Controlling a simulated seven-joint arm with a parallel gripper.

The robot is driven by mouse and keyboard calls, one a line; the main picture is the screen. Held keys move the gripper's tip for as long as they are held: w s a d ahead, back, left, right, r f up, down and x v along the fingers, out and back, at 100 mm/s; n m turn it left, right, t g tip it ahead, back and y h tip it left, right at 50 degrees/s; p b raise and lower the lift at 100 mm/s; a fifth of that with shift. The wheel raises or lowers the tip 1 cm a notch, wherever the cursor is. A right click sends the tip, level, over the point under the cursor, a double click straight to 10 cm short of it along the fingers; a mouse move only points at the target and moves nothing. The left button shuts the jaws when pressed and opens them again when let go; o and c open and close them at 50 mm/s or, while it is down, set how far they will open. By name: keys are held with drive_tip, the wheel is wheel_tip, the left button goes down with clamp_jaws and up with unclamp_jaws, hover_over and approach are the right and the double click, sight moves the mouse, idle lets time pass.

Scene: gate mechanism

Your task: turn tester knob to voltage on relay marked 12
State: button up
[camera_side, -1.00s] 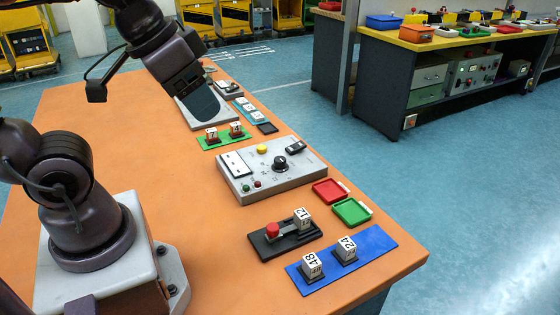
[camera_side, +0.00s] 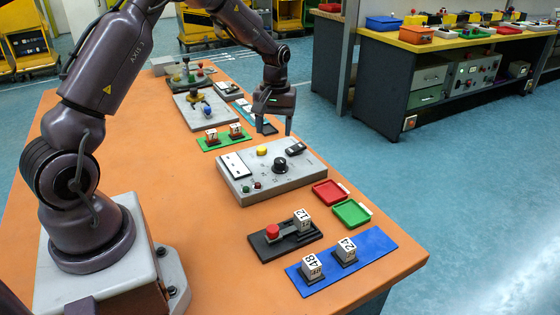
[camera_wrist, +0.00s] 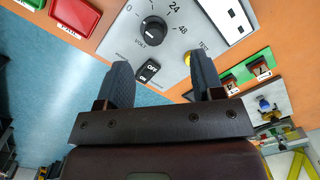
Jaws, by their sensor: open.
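The grey tester box (camera_side: 273,173) sits mid-table. Its black knob (camera_side: 280,164) also shows in the wrist view (camera_wrist: 153,30), ringed by a scale with 0, 24 and 48 readable; where the pointer stands is hard to tell. A black on/off rocker (camera_side: 296,148) and a yellow test button (camera_side: 262,150) sit on the same face. The relay marked 12 (camera_side: 302,218) stands in a black fixture with a red button (camera_side: 272,231). My gripper (camera_side: 274,130) is open and empty above the tester's far edge; its fingers (camera_wrist: 163,82) point toward the panel.
Relays marked 48 (camera_side: 312,267) and 24 (camera_side: 345,249) stand on a blue mat (camera_side: 378,244). Red (camera_side: 329,191) and green (camera_side: 351,212) trays lie right of the tester. A green mat (camera_side: 206,145) with two relays lies behind it. The left of the orange table is clear.

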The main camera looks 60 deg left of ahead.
sight(280, 160)
drive_tip(key=shift+n+t, duration=0.3)
drive_tip(key=shift+n, duration=0.6)
drive_tip(key=f, duration=0.4)
drive_tip(key=w+f, duration=0.1)
drive_tip(key=f, duration=0.3)
drive_tip(key=w+f, duration=0.1)
drive_tip(key=f, duration=0.2)
drive_tip(key=shift+a+f, duration=0.4)
drive_tip(key=c, duration=0.6)
drive_tip(key=shift+c, duration=0.2)
